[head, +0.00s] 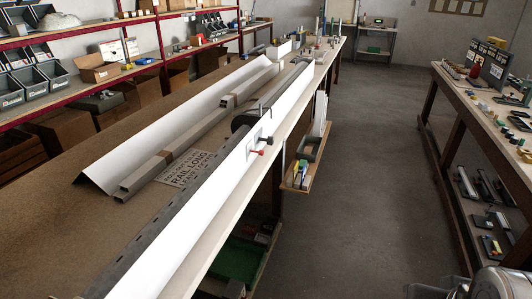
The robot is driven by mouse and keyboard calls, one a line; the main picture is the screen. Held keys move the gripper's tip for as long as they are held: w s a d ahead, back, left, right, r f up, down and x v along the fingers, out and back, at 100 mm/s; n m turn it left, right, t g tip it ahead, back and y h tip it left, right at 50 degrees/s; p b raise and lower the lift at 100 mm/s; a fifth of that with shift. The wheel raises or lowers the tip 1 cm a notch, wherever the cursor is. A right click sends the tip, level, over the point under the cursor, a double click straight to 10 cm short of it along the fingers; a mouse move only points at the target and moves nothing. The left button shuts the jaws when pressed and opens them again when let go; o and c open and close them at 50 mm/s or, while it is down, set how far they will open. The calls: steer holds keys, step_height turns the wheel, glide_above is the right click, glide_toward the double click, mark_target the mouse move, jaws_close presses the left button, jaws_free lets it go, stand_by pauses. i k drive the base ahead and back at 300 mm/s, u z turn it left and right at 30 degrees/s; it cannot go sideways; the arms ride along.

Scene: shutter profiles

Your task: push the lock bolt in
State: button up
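A long white shutter profile (215,205) lies along the near edge of the long bench. Two short dark pins stick out to the right from a small light plate on its face. The fingers of my gripper do not show, and nothing touches the pins.
A white angled profile, grey rails and a printed sign (189,168) lie on the long bench (60,225). A small shelf (301,175) with tools juts out below the bench edge. The floor (380,190) is clear up to the cluttered right bench (480,105).

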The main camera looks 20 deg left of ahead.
mark_target(260, 152)
steer(key=u, duration=1)
steer(key=k, duration=0.65)
steer(key=z, duration=0.4)
steer(key=i, duration=1.65)
steer(key=u, duration=0.4)
